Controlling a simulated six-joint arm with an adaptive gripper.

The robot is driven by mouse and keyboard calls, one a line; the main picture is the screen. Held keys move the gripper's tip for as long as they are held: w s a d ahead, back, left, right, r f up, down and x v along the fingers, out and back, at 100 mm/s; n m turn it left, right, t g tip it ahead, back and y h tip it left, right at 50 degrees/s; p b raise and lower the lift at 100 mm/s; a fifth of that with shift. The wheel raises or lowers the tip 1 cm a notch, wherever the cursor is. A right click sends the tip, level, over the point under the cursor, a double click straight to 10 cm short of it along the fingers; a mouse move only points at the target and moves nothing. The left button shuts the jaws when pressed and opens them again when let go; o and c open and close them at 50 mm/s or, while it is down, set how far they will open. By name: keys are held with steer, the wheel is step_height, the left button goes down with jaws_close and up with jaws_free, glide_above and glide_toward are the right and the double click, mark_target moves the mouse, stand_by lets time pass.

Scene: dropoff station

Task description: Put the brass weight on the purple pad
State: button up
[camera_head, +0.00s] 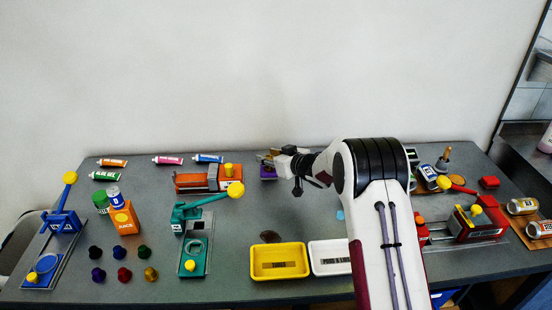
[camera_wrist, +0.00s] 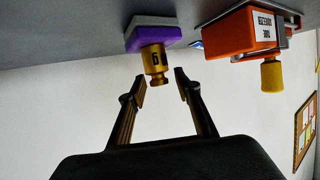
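The brass weight (camera_wrist: 153,62), marked 6, stands with its base against the purple pad (camera_wrist: 136,42) in the wrist view, which looks upside down. My gripper (camera_wrist: 160,82) is open, its two fingertips on either side of the weight's knob end, with visible gaps and nothing held. In the head view, the purple pad (camera_head: 266,173) shows at the back middle of the table, partly behind my gripper (camera_head: 272,160). The weight cannot be made out clearly there.
An orange device (camera_wrist: 255,35) with a yellow knob is beside the pad; it also shows in the head view (camera_head: 195,184). A teal lever press (camera_head: 192,228), yellow tray (camera_head: 279,275) and white tray (camera_head: 322,268) are nearer. Paint tubes (camera_head: 168,160) lie at the back left.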

steer(key=shift+s+r, duration=0.1)
steer(key=v, duration=1.1)
steer(key=shift+s+d+r, duration=0.15)
steer(key=shift+s+d, duration=0.1)
steer(key=shift+s, duration=0.05)
stand_by(0.5)
